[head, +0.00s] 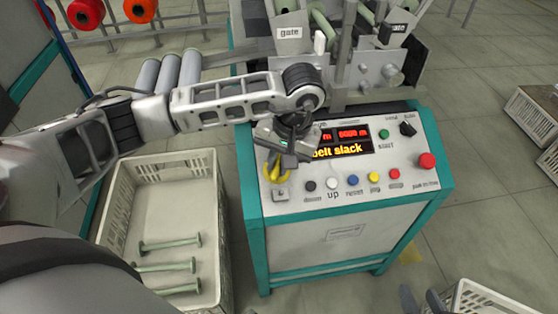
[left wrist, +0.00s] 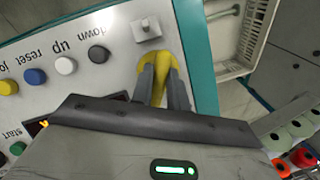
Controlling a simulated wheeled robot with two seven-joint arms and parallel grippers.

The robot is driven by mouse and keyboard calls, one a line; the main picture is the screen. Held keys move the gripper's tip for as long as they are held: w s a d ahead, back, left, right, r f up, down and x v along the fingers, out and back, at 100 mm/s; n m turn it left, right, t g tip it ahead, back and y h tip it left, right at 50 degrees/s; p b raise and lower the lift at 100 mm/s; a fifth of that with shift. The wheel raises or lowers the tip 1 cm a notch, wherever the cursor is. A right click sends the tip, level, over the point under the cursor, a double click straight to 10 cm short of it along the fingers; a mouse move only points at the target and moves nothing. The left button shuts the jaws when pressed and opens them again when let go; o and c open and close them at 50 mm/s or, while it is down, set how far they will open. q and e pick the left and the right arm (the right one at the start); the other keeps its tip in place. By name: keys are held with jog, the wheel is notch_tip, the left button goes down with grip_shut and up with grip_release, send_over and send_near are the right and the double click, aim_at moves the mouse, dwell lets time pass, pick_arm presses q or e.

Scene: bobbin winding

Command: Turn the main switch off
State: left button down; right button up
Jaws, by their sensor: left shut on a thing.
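The main switch appears to be the yellow rotary handle (head: 275,170) at the left edge of the machine's control panel (head: 310,203). In the left wrist view its yellow grip (left wrist: 158,92) stands on a round yellow base. My left gripper (head: 287,154) is shut on this yellow handle, with one dark finger on each side (left wrist: 163,86). The gripper body hides part of the panel and display. Two dark fingertips of my right gripper (head: 422,300) show apart at the bottom edge of the head view, with nothing seen between them.
Close to the handle is a small square plate with a knob (head: 280,193). A row of coloured buttons (head: 353,181) and a red mushroom button (head: 426,161) lie rightward. The display (head: 340,150) reads "belt slack". A crate with bobbins (head: 208,240) stands left of the machine.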

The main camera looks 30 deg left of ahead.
pick_arm(q)
jog(key=shift+f+n, duration=0.1)
jog(key=shift+n, duration=0.4)
jog(key=n+h+b, duration=0.1)
jog(key=n+b, duration=0.1)
jog(key=n+t+h+b, duration=0.1)
jog(key=n, duration=0.1)
jog(key=n+b, duration=0.2)
jog(key=shift+s+a+f+n+t+h+b, duration=0.1)
jog(key=shift+s+a+n+t+h+b, duration=0.05)
jog(key=shift+a+n+t+h+b, duration=0.2)
jog(key=shift+d+n+b, duration=0.1)
jog(key=shift+n+b, duration=0.2)
jog(key=shift+n, duration=0.15)
jog(key=shift+n+t+h+b, duration=0.35)
jog(key=shift+n+b, duration=0.25)
jog(key=shift+n, duration=0.4)
pick_arm(e)
jog(key=w+a+f+y, duration=0.1)
jog(key=a+f, duration=0.2)
jog(key=f, duration=0.4)
jog(key=shift+f+n+g, duration=0.15)
jog(key=shift+n+g, duration=0.15)
jog(key=shift+n, duration=0.1)
pick_arm(q)
jog(key=shift+r, duration=0.2)
pick_arm(e)
jog(key=shift+w, duration=0.1)
